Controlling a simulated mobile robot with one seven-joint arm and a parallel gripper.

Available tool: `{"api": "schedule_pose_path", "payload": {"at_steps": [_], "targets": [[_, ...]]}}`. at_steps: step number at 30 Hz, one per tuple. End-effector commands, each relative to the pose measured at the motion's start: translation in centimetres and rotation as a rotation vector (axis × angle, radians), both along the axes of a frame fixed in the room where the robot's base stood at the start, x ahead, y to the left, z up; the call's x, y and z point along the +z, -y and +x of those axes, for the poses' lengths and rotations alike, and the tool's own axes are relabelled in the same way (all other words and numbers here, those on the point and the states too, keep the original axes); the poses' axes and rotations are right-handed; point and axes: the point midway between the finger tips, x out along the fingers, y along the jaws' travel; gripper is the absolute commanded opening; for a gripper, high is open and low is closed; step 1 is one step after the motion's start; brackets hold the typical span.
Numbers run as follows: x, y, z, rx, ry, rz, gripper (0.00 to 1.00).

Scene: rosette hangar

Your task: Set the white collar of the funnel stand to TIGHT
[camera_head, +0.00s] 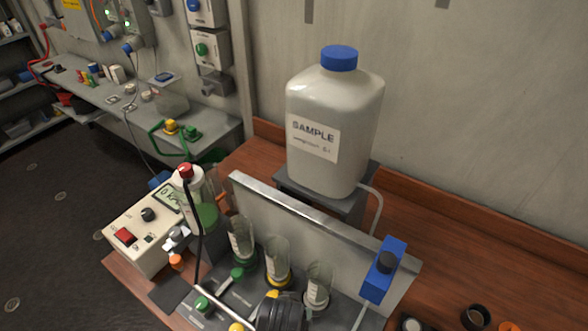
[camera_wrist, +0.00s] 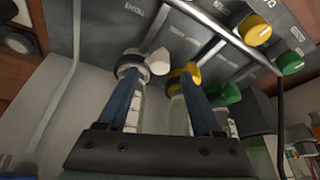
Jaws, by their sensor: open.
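The funnel stand is a dark panel with three clear funnels in a row, with green, yellow and white collars. The white collar (camera_head: 315,301) is at the right of the row in the head view. In the wrist view the white collar (camera_wrist: 128,64) has a stubby white lever (camera_wrist: 158,62) pointing right, toward the yellow collar (camera_wrist: 186,70). My gripper (camera_wrist: 162,78) is open, its blue fingers spread with the white lever's end between and just beyond the tips. Contact cannot be told. The fingertips are hidden in the head view.
The green collar (camera_wrist: 229,95) and yellow and green knobs (camera_wrist: 254,30) are close by. A light upright plate (camera_head: 300,232) stands behind the funnels, with a blue valve block (camera_head: 383,268) at its right. A large SAMPLE jug (camera_head: 335,125) stands behind it.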

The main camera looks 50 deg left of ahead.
Motion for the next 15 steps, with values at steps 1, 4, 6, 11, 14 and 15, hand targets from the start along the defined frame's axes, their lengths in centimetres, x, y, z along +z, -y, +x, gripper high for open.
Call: {"api": "schedule_pose_path", "payload": {"at_steps": [1, 4, 6, 11, 14, 15], "targets": [[-0.7, -0.2, 0.2, 0.001, -0.001, -0.002, 0.67], [-2.0, -0.5, 0.7, 0.001, -0.001, -0.001, 0.67], [-2.7, -0.7, 0.9, 0.0, 0.0, 0.0, 0.67], [-3.7, -0.9, 1.3, 0.0, 0.001, 0.001, 0.67], [-3.9, -1.0, 1.3, 0.0, 0.002, 0.001, 0.67], [-4.0, -1.0, 1.3, 0.0, 0.002, 0.001, 0.67]]}}
